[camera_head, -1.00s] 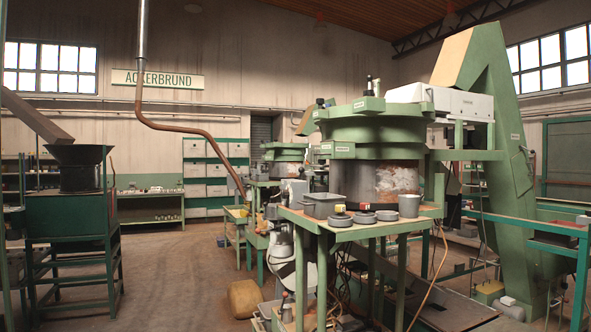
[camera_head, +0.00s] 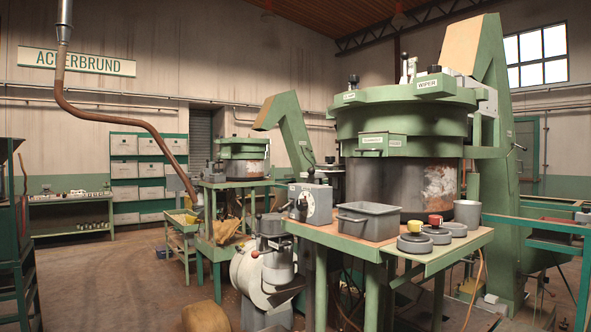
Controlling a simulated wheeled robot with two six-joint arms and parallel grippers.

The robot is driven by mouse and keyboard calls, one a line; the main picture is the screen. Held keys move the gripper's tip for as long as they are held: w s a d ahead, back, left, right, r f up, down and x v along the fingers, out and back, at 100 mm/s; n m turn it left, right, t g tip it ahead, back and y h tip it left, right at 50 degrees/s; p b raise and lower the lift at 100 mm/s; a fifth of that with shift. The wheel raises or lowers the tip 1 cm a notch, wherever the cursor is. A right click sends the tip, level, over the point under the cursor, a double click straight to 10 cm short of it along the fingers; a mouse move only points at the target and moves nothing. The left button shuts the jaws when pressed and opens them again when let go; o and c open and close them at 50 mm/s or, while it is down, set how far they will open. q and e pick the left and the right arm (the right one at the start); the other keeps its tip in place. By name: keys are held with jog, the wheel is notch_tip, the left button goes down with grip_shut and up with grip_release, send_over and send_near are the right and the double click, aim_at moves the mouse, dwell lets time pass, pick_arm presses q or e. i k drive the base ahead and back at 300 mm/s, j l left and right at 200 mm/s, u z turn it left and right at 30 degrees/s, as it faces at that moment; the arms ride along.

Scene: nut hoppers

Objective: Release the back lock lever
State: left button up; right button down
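A large green round hopper machine (camera_head: 405,120) stands right of centre, with a grey, partly see-through drum (camera_head: 400,188) below its green rim. On its top are a small dark upright part (camera_head: 353,82) at the left and a pale metal upright fitting (camera_head: 408,69) near the middle. I cannot tell which of these, if any, is the back lock lever. A label reading WIPER (camera_head: 427,85) is on the rim. Neither of my grippers shows in this view.
A green bench (camera_head: 345,240) in front of the machine bears a grey bin (camera_head: 368,221), a dial box (camera_head: 311,203), several round weights and a grey cup (camera_head: 467,213). A yellowish sack (camera_head: 205,318) lies on the floor. Open floor (camera_head: 110,280) is at the left. Green rails (camera_head: 545,235) stand at the right.

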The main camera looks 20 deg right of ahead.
aim_at(312, 171)
jog(key=i+j, duration=0.45)
jog(key=i+j+z, duration=0.15)
jog(key=i+j, duration=0.3)
jog(key=j, duration=0.15)
